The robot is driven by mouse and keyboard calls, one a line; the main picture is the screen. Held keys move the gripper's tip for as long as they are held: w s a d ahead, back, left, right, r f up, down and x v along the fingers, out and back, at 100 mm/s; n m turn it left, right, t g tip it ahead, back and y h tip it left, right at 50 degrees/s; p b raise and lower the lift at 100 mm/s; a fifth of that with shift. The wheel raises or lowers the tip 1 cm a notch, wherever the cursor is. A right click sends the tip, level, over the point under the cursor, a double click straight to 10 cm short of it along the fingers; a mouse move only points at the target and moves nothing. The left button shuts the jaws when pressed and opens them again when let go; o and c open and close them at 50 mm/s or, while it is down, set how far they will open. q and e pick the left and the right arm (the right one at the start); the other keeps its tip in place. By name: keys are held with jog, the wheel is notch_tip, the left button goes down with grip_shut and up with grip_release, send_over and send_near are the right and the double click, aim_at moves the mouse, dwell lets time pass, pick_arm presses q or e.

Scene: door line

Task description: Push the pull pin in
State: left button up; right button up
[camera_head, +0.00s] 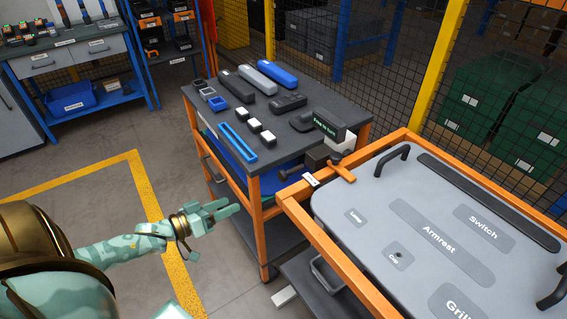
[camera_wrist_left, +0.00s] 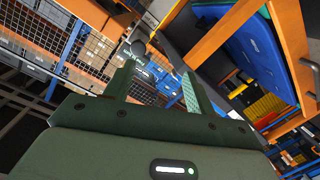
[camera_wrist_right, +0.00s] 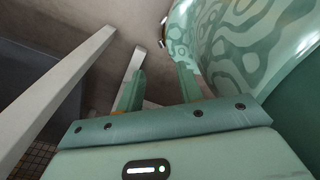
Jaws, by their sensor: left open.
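A dark pull pin with a round knob (camera_head: 285,173) sticks out to the left beside the orange frame (camera_head: 293,207) of the door-panel cart, near a small white label (camera_head: 311,180). I cannot tell how far in it sits. An orange bracket (camera_head: 343,173) with a dark knob is on the frame corner. My left gripper (camera_head: 232,206) is open and empty, in the air left of the frame, below and left of the pin and apart from it. Its parted fingers show in the left wrist view (camera_wrist_left: 157,88). My right gripper (camera_wrist_right: 158,88) is open and empty in the right wrist view.
A grey door panel (camera_head: 375,215) with black handles lies in the orange frame. Behind it, a dark-topped orange cart (camera_head: 222,105) carries several parts and a small display (camera_head: 328,126). Open floor (camera_head: 100,150) with yellow lines lies to the left.

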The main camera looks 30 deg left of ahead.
aim_at(280, 176)
pick_arm(q)
jog(key=w+d+r+n+b, duration=0.1)
jog(key=w+d, duration=0.1)
jog(key=w, duration=0.2)
jog(key=w+d+n+h+b, duration=0.1)
jog(key=w+d, duration=0.1)
jog(key=w, duration=0.3)
jog(key=w+d+r+t+b, duration=0.1)
jog(key=w+d, duration=0.2)
jog(key=w, duration=0.2)
jog(key=shift+d+r+n, duration=0.1)
jog(key=shift+r+n, duration=0.25)
jog(key=shift+n, duration=0.05)
jog(key=shift+w+d, duration=0.25)
jog(key=shift+w, duration=0.45)
pick_arm(e)
jog(key=s+f, duration=0.1)
jog(key=f, duration=0.2)
jog(key=shift+s+f, duration=0.1)
jog(key=shift+s, duration=0.3)
pick_arm(q)
jog(key=shift+r, duration=0.1)
